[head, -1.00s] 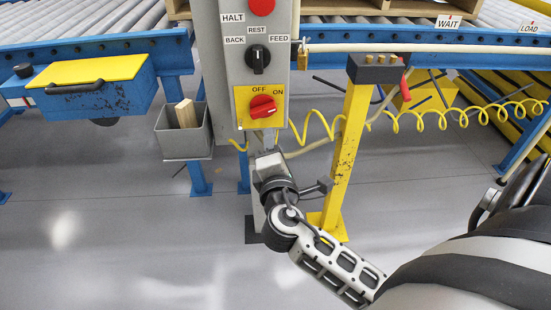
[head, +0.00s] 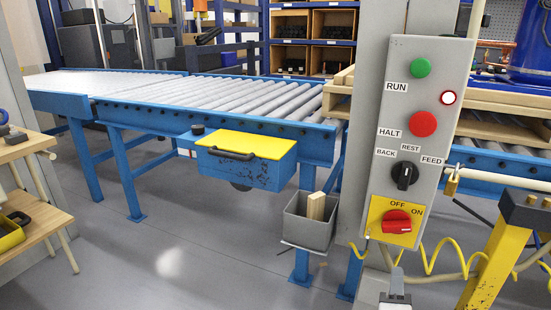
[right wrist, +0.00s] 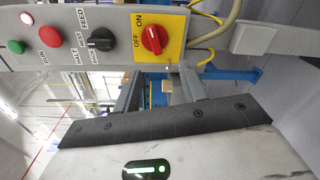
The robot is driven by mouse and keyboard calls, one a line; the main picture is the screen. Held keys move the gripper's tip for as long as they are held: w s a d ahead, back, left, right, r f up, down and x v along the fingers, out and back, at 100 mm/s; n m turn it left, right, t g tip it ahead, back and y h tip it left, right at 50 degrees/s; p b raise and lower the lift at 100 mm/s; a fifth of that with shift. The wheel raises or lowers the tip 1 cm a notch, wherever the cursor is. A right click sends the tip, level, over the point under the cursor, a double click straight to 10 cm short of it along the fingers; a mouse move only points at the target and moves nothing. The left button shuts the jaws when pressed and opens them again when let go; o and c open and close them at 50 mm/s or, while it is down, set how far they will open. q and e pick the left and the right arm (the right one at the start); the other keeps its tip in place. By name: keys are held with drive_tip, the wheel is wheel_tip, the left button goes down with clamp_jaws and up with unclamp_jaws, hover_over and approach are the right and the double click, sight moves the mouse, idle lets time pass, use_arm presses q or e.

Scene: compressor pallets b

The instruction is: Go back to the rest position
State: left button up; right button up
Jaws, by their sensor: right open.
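The grey control panel (head: 436,130) stands at the right of the head view. It has a green RUN button (head: 421,68), a red HALT button (head: 423,124), a black selector (head: 404,175) and a red OFF/ON switch (head: 397,221) on a yellow plate. My right gripper (head: 396,284) shows only in part at the bottom edge, below the panel. In the right wrist view, its two fingers (right wrist: 158,88) are apart with nothing between them, and the panel (right wrist: 75,40) lies beyond them, apart. My left gripper is not in view.
A blue roller conveyor (head: 220,95) runs behind, with a yellow-lidded blue box (head: 245,165) on its side. A grey bin (head: 308,228) holds a wood piece. A yellow post (head: 495,260) stands at the right, a wooden shelf (head: 40,215) at the left. The floor (head: 170,250) between is clear.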

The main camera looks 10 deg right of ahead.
use_arm(q)
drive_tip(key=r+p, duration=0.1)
drive_tip(key=p, duration=0.1)
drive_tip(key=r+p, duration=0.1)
drive_tip(key=p, duration=0.2)
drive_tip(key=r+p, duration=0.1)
drive_tip(key=p, duration=0.2)
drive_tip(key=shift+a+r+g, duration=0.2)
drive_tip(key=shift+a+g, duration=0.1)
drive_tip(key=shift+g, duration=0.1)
use_arm(e)
drive_tip(key=s+a+f+m+g+y, duration=0.4)
drive_tip(key=s+a+f+m+y, duration=0.1)
drive_tip(key=s+a+m+y, duration=0.6)
drive_tip(key=shift+a+m+y, duration=0.6)
drive_tip(key=shift+a+m, duration=0.5)
